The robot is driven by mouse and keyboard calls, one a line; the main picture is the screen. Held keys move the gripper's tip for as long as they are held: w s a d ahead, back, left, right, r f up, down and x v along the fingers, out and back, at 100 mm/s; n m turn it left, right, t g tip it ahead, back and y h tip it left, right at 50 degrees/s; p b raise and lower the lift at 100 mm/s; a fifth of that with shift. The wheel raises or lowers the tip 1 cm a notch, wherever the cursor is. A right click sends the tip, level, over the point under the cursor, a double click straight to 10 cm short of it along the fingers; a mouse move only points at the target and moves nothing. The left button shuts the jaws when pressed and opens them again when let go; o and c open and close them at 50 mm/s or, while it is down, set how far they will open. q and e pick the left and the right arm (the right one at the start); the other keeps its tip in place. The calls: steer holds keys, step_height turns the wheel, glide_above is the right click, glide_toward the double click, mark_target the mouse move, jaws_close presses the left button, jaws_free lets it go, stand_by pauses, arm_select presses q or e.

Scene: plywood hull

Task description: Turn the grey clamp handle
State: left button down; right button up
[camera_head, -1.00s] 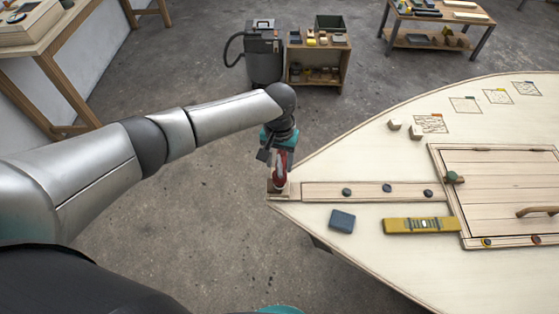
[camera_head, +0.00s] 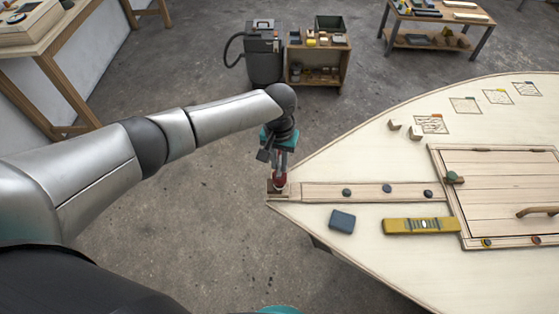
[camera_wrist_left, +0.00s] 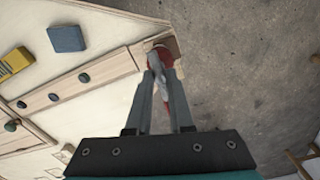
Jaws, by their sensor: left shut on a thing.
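A red clamp (camera_head: 279,183) stands at the pointed tip of the plywood hull deck (camera_head: 380,160). My left gripper (camera_head: 280,168) is directly above it, pointing down. In the left wrist view, the two fingers of my left gripper (camera_wrist_left: 160,76) are shut on the grey clamp handle (camera_wrist_left: 158,88), which lies between them. The red clamp body (camera_wrist_left: 164,53) shows just beyond the fingertips, beside a small wooden block. The fingers hide part of the handle. My right gripper is not in view.
A blue block (camera_head: 342,221) and a yellow level (camera_head: 421,225) lie on the deck near the tip. Several dark knobs sit along the wooden strip (camera_head: 365,190). A vacuum (camera_head: 263,55) and a wooden cabinet (camera_head: 318,62) stand behind; the floor between is clear.

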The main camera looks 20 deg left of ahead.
arm_select(q)
steer(key=m+p, duration=0.1)
steer(key=m, duration=0.2)
steer(key=shift+m, duration=0.3)
steer(key=m+p, duration=0.1)
steer(key=m, duration=0.2)
steer(key=shift+m, duration=0.3)
steer(key=m, duration=0.4)
steer(key=shift+m+p, duration=0.3)
steer(key=m, duration=0.9)
steer(key=shift+w+b, duration=0.1)
steer(key=shift+b, duration=0.25)
steer(key=m, duration=0.4)
steer(key=shift+m+b, duration=0.3)
steer(key=shift+b, duration=0.1)
steer(key=m+b, duration=0.1)
steer(key=m, duration=0.3)
steer(key=shift+w+m+b, duration=0.1)
steer(key=shift+m+b, duration=0.35)
steer(key=shift+m, duration=1.65)
